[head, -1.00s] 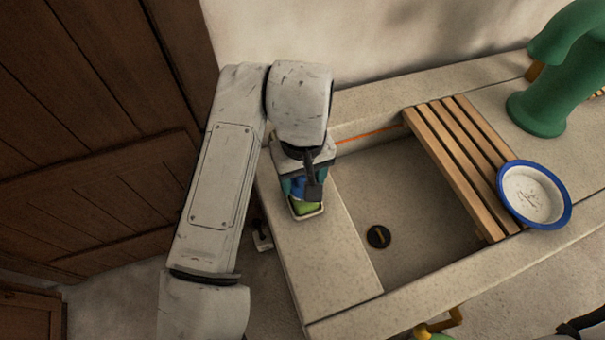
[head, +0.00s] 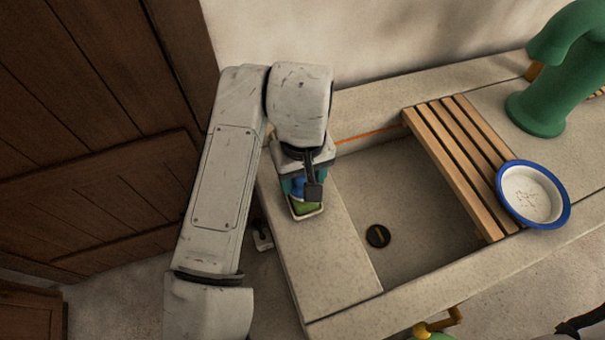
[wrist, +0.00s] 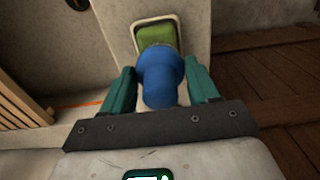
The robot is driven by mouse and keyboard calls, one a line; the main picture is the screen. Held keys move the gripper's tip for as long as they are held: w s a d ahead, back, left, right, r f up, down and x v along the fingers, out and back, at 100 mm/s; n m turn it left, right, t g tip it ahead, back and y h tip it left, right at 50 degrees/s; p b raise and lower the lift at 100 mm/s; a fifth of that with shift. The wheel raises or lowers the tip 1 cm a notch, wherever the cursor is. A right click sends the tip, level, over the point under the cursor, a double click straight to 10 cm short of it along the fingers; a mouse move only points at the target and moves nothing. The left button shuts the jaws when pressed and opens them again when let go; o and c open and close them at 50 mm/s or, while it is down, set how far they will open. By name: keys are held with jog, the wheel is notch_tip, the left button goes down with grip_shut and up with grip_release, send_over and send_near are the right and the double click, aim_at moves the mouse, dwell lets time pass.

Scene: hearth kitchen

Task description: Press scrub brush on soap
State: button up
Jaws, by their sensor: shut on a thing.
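My gripper (wrist: 161,92) is shut on the blue scrub brush (wrist: 160,75), with a teal finger on each side of it in the wrist view. In the head view my gripper (head: 299,187) is over the left ledge of the sink, and only a little of the blue brush shows under my wrist. The green soap (wrist: 157,36) lies in a pale, rimmed dish (wrist: 142,50) on that ledge. It also shows in the head view (head: 304,208), just below the brush. The brush's far end overlaps the soap; its bristles are hidden, so I cannot tell whether they touch.
The stone sink basin (head: 405,215) with a dark drain (head: 378,236) is right of the ledge. A wooden slatted rack (head: 455,165) spans the basin, with a blue-rimmed white bowl (head: 533,194) at its right. A green tap (head: 555,75) stands at the back right.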

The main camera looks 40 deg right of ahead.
jog(key=shift+r+p, duration=3.2)
jog(key=shift+r, duration=0.3)
